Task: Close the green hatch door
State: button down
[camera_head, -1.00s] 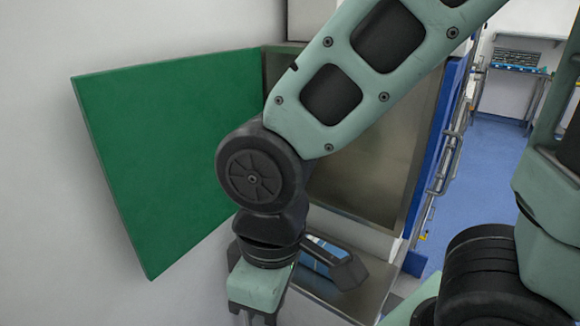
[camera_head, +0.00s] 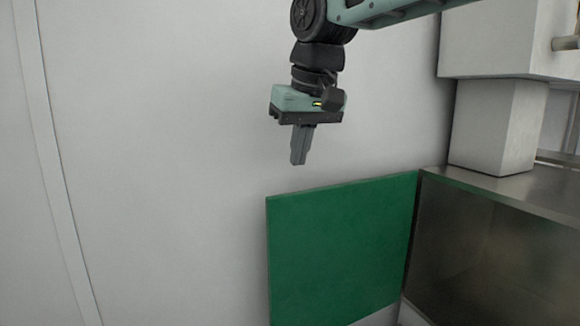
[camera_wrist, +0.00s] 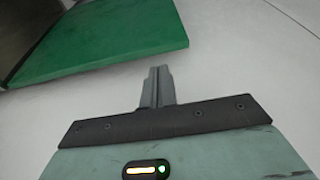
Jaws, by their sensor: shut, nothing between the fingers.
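The green hatch door (camera_head: 340,250) stands open, swung out to the left of the metal-lined hatch opening (camera_head: 490,255), with its hinge side at the opening's left edge. Its lower part runs out of the head view. My gripper (camera_head: 298,162) points down, with its fingers together and empty, above the door's upper left corner and apart from it. In the wrist view the door (camera_wrist: 110,40) lies at the upper left, and my gripper (camera_wrist: 160,70) is beside its edge with a gap between them.
A plain white wall (camera_head: 160,160) fills the left and back. A white cabinet (camera_head: 510,35) and a pillar (camera_head: 498,125) stand on top of the metal housing at the right. The space left of the door is clear.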

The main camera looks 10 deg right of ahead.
aim_at(291, 183)
jog(key=x, duration=0.2)
jog(key=w+p+x, duration=0.1)
jog(key=x, duration=0.2)
jog(key=p+x, duration=0.1)
jog(key=x, duration=0.2)
jog(key=shift+w+r, duration=0.15)
jog(key=shift+w, duration=0.3)
